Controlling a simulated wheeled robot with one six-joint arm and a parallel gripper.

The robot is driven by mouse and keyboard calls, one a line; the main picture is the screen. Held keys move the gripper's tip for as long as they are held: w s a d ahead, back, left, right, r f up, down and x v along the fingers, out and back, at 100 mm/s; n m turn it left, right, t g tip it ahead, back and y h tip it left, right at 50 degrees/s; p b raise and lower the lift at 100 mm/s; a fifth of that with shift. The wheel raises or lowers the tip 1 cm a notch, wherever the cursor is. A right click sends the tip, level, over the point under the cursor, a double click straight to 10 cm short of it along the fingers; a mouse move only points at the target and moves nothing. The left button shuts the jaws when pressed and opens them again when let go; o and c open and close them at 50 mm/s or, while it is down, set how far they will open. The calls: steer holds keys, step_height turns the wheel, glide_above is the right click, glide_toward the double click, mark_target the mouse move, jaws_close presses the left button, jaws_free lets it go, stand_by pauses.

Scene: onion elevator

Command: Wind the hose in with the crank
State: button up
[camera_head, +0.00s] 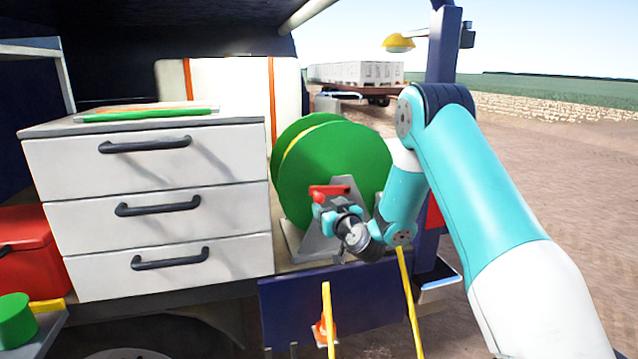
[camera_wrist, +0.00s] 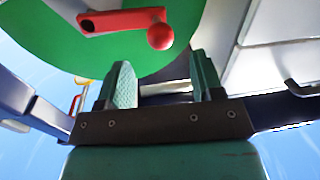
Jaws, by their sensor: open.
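The green hose reel (camera_head: 338,150) stands on a grey stand (camera_head: 306,240) at the edge of the truck bed. Its red crank (camera_head: 328,191) is on the near face; the wrist view shows the crank arm (camera_wrist: 122,20) with a round red knob (camera_wrist: 160,37). My gripper (camera_head: 332,212) is in front of the reel, partly covering the crank in the head view. In the wrist view my gripper (camera_wrist: 163,80) is open and empty, with the knob beyond the fingertips and apart from them. Yellow hose lengths (camera_head: 328,315) hang down below the bed; how they join the reel is hidden.
A white drawer cabinet (camera_head: 150,205) stands close left of the reel. A dark blue post (camera_head: 444,55) with a yellow lamp (camera_head: 398,43) rises at the right. A red box (camera_head: 22,245) is at far left. Open dirt ground lies right.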

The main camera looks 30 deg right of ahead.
mark_target(321, 199)
steer(key=w+p, duration=0.1)
steer(key=w, duration=0.1)
steer(key=w+p, duration=0.4)
steer(key=shift+d+r, duration=0.15)
steer(key=shift+d, duration=0.25)
steer(key=shift+w+d, duration=0.15)
steer(key=shift+w, duration=0.4)
jaws_close()
steer(key=shift+d, duration=0.1)
